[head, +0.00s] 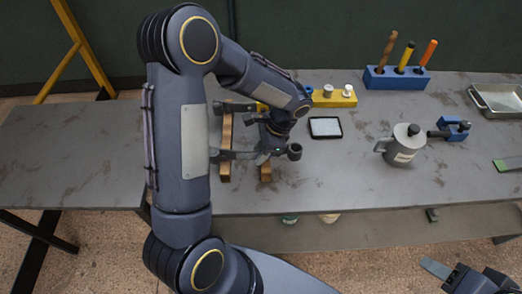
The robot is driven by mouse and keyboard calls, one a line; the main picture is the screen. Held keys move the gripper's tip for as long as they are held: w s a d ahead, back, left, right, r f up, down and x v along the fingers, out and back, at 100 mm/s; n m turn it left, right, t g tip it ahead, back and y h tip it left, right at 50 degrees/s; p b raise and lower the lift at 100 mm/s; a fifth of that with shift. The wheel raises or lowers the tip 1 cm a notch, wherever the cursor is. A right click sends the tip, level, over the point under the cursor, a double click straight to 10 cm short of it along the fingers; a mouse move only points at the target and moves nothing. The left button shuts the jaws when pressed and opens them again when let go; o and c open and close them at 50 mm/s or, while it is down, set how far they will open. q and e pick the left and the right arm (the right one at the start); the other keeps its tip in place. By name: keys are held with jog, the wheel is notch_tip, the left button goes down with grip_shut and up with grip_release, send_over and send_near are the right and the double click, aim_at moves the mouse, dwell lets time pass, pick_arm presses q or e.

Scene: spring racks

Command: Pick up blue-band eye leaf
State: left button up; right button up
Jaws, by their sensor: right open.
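A dark grey leaf with rolled eye ends (233,155) lies across two wooden bars (225,172) on the bench, left of centre. Another dark leaf or strip (232,107) lies behind it, partly covered by my arm. No blue band can be made out on either. My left gripper (266,152) points down at the front leaf, near its right end. Its fingers are dark and small, so I cannot tell whether they touch or close on the leaf. My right gripper (450,272) is open and empty at the bottom right, in front of the bench.
On the bench (350,185) stand a grey jug (401,145), a small blue vise (450,129), a dark-framed pad (325,127), a yellow block (334,98), a blue tool holder (396,78) and a metal tray (498,98). The bench's left part is clear.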

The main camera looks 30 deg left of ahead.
pick_arm(q)
grip_shut()
dwell(0.5)
